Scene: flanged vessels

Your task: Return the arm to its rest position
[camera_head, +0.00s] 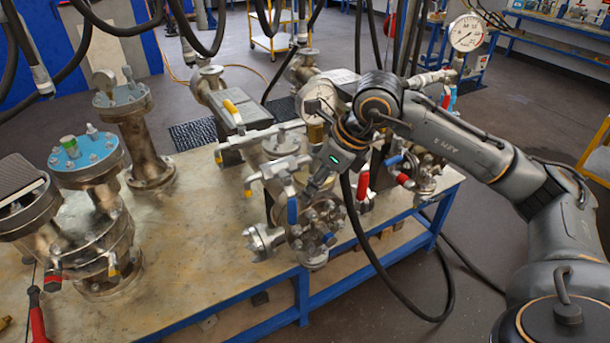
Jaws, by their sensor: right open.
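My right arm comes in from the right edge and reaches over the workbench (190,270). My right gripper (310,188) points down and left at the end of its dark wrist, close to a metal valve assembly (278,175) with flanged fittings. It is open, and I see nothing held in it. The fingers blend with the metal parts behind them, so I cannot tell whether they touch the valve assembly. My left gripper is not in view.
Flanged vessels, one with a blue lid (85,153), stand on the left of the bench. A pressure gauge (467,33) stands behind my arm. Hoses hang from above, and a black cable (375,260) loops down past the bench's front edge.

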